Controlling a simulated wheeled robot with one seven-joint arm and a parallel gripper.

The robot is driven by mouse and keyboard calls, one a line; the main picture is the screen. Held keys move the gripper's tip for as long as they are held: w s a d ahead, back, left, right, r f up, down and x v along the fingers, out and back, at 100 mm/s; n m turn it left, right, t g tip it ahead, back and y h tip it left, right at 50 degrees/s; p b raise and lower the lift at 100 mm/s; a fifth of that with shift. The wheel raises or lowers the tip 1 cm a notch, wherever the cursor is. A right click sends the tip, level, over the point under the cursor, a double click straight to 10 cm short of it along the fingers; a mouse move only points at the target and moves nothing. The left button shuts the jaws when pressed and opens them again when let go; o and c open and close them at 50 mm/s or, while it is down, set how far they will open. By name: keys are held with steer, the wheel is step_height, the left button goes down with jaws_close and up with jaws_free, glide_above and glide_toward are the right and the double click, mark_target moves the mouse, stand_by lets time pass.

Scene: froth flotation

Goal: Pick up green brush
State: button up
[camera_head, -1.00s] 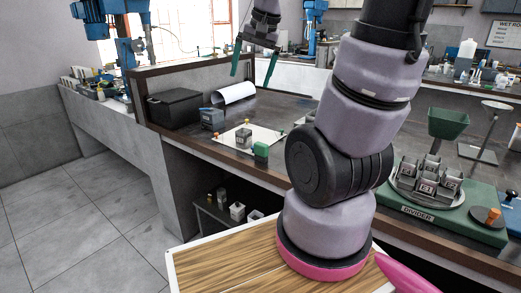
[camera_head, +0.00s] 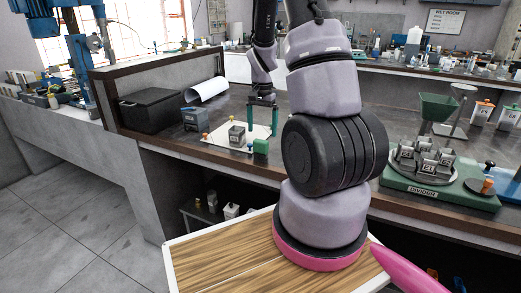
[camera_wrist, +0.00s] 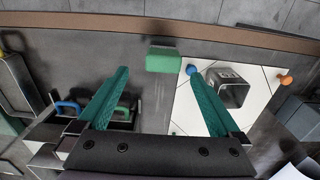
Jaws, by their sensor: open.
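The green brush (camera_head: 261,147) looks like a small green block on the dark bench, beside the right front edge of a white sheet. It also shows in the wrist view (camera_wrist: 162,59), at the upper middle, just past the fingertips and between their lines. My gripper (camera_head: 262,126) has two green fingers, spread apart and empty, pointing down above and slightly behind the brush in the head view. In the wrist view the fingers (camera_wrist: 157,74) reach up from the bottom. They appear apart from the brush.
A metal cube container (camera_head: 237,135) stands on the white sheet (camera_head: 219,139), with blue and orange knobs at its corners. A black box (camera_head: 150,109) and a grey block (camera_head: 196,119) are to the left. The green divider (camera_head: 440,190) stands right. The bench's front edge is close to the brush.

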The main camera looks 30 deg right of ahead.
mark_target(261, 140)
steer(key=shift+w+a+f, duration=0.1)
steer(key=shift+f, duration=1.45)
steer(key=shift+w+a+f, duration=0.1)
steer(key=shift+f, duration=1.45)
steer(key=c, duration=1.5)
steer(key=shift+r, duration=5.05)
